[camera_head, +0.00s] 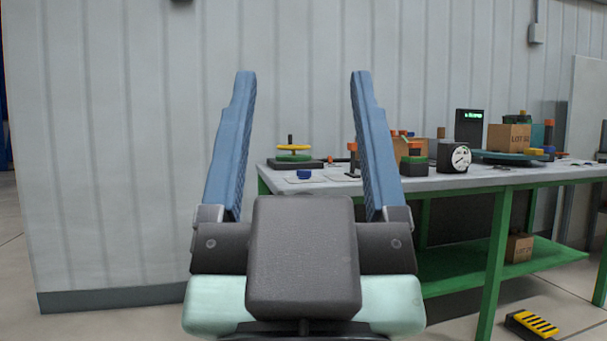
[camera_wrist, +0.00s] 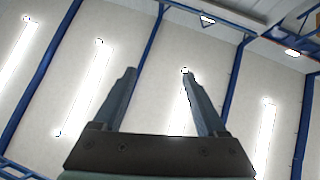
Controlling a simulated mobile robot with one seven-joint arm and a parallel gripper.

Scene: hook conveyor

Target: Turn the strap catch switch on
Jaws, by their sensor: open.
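My gripper (camera_head: 303,78) is raised in front of the camera in the head view, with two blue fingers wide apart and nothing between them. In the wrist view my gripper (camera_wrist: 157,73) points up toward the ceiling, also empty. I cannot pick out a strap catch switch for certain. A grey box (camera_head: 536,33) is fixed to the wall at the upper right, too small to read. A black unit with a green display (camera_head: 469,127) stands on the workbench. My gripper appears well apart from both of them.
A grey-topped workbench (camera_head: 520,176) with green legs stands at the right. A yellow-and-black striped block (camera_head: 533,323) lies on the floor. The left floor is clear.

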